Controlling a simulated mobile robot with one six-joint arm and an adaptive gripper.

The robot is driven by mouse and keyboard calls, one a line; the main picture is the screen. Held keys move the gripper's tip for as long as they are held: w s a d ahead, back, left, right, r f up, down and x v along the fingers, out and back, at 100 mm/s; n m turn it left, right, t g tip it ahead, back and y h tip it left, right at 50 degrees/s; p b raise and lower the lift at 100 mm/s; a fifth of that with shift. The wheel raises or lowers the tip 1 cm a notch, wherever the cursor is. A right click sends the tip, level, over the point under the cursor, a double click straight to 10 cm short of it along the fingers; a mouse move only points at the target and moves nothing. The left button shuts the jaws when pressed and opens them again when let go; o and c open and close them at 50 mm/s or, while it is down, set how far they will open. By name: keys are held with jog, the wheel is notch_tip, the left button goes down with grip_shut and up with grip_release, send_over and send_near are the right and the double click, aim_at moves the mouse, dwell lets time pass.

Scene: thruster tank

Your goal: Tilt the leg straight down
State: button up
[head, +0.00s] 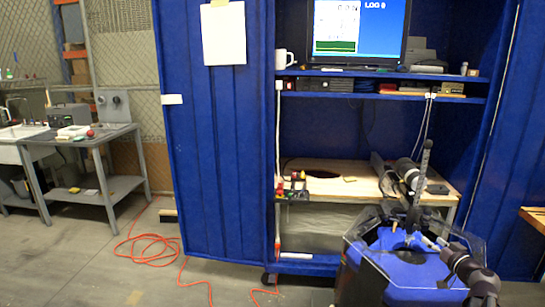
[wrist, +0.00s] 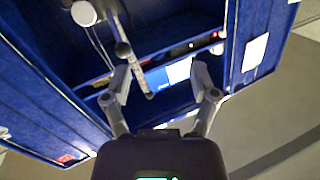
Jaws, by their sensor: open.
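A dark, slim leg (head: 424,165) stands up from the blue-topped tank (head: 362,265) in the head view. It points upward and leans slightly right. In the wrist view a rod with a rounded end, which looks like the same leg (wrist: 126,52), reaches down between the fingers, nearer the left one. My gripper (wrist: 164,78) is open, with a finger on each side and nothing clasped. I cannot tell how far the rod lies beyond the fingertips. In the head view my gripper is hard to make out among the dark parts around the tank.
A blue cabinet holds a monitor (head: 358,30) and a white mug (head: 284,59) above a wooden bench (head: 330,184) with small items. An orange cable (head: 150,247) lies on the floor. A grey table (head: 100,136) stands left. The floor at front left is mostly clear.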

jog(key=a+f+n+g+y, duration=0.15)
jog(key=a+f+g, duration=0.3)
jog(key=a, duration=0.65)
jog(key=a+f+n+g+y, duration=0.1)
jog(key=a+f+g+y, duration=0.3)
jog(key=a, duration=0.6)
jog(key=s+a+f+m+g+h, duration=0.2)
jog(key=s+a+f+g+h, duration=0.65)
jog(key=s+a, duration=0.55)
notch_tip(320, 180, up, 16)
jog(key=a+p, duration=0.1)
jog(key=p, duration=1.5)
jog(key=shift+w+a+f, duration=0.15)
jog(key=shift+w+f, duration=0.05)
jog(key=shift+w, duration=0.1)
